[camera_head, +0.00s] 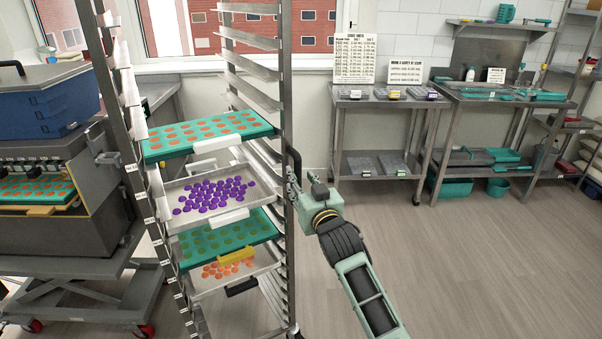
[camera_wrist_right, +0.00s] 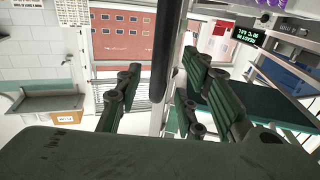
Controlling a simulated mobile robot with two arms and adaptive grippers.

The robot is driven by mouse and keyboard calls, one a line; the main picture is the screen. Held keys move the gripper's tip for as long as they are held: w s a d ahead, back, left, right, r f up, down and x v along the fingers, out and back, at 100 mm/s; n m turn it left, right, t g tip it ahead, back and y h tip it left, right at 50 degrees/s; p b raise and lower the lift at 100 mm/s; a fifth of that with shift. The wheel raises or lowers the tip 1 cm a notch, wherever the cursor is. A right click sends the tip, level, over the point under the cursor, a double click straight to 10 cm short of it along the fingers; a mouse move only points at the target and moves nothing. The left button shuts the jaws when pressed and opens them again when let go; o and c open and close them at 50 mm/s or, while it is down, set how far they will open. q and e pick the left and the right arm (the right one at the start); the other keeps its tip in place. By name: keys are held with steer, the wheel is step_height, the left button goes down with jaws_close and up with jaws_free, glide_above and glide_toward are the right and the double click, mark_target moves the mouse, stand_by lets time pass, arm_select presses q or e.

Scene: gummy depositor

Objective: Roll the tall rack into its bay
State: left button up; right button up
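The tall rack (camera_head: 284,90) stands upright in the left half of the head view, a metal frame with several trays on its runners. A black vertical handle (camera_head: 296,163) is on its right upright. My right gripper (camera_head: 293,188) is at this handle. In the right wrist view, the dark handle (camera_wrist_right: 161,50) stands between the two spread fingers of my right gripper (camera_wrist_right: 160,98), with gaps showing on both sides. My left gripper is not in view. The rack's bay cannot be made out.
A blue-topped machine (camera_head: 45,110) on a wheeled lift cart (camera_head: 75,305) stands close left of the rack. Steel tables (camera_head: 385,104) line the back wall at right. The floor (camera_head: 480,260) at right is clear.

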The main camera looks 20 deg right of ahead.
mark_target(299, 176)
steer(key=shift+w, duration=2.3)
steer(key=shift+c, duration=0.4)
jaws_close()
steer(key=shift+f, duration=0.15)
